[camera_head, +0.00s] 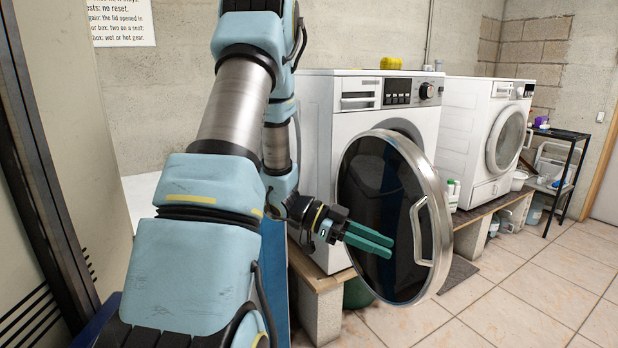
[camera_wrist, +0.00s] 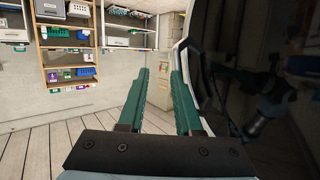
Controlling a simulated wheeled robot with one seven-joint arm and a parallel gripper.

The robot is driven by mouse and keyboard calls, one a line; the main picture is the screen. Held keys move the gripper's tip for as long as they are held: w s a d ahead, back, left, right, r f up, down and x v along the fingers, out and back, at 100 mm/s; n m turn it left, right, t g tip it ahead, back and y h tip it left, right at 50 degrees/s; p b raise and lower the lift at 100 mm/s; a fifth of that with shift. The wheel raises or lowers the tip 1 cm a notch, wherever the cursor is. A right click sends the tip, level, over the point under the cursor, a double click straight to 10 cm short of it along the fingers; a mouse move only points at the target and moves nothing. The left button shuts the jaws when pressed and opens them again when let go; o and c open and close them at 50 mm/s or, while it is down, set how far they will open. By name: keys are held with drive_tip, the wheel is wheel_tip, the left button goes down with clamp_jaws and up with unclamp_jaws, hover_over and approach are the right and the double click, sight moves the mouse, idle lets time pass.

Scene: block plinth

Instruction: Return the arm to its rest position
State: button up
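My gripper (camera_head: 390,247) has two green fingers and is in front of the dark glass of an open round washer door (camera_head: 375,185) in the head view. In the wrist view the fingers (camera_wrist: 161,75) stand apart with nothing between them. The door has a metal rim and a handle (camera_head: 420,235); the fingers point toward the handle side but are not around it. In the wrist view the dark glass (camera_wrist: 270,60) fills the right side, close beside the right finger. My arm comes from the lower left and bends down to the gripper.
The near white washer (camera_head: 345,110) stands on a block plinth (camera_head: 318,300). A second white machine (camera_head: 470,130) stands to its right, with a black rack (camera_head: 560,165) beyond. Wall shelves (camera_wrist: 70,50) show in the wrist view. The tiled floor (camera_head: 540,290) at right is clear.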

drive_tip(key=w+a+n+t+y, duration=0.3)
drive_tip(key=w+n+t, duration=0.3)
drive_tip(key=w+t, duration=0.4)
drive_tip(key=w+a+r+n+t+y+p, duration=0.1)
drive_tip(key=w+a+r+n+t+y, duration=0.1)
drive_tip(key=w+a+n+y, duration=0.45)
drive_tip(key=s+a+n+g+y, duration=0.2)
drive_tip(key=s+a+n+y, duration=0.25)
drive_tip(key=s+a, duration=0.6)
drive_tip(key=s+n+g+p, duration=0.1)
drive_tip(key=s+n+g, duration=0.2)
drive_tip(key=s, duration=0.7)
drive_tip(key=shift+a+r+n, duration=0.35)
drive_tip(key=shift+n, duration=0.25)
drive_tip(key=shift+o, duration=0.3)
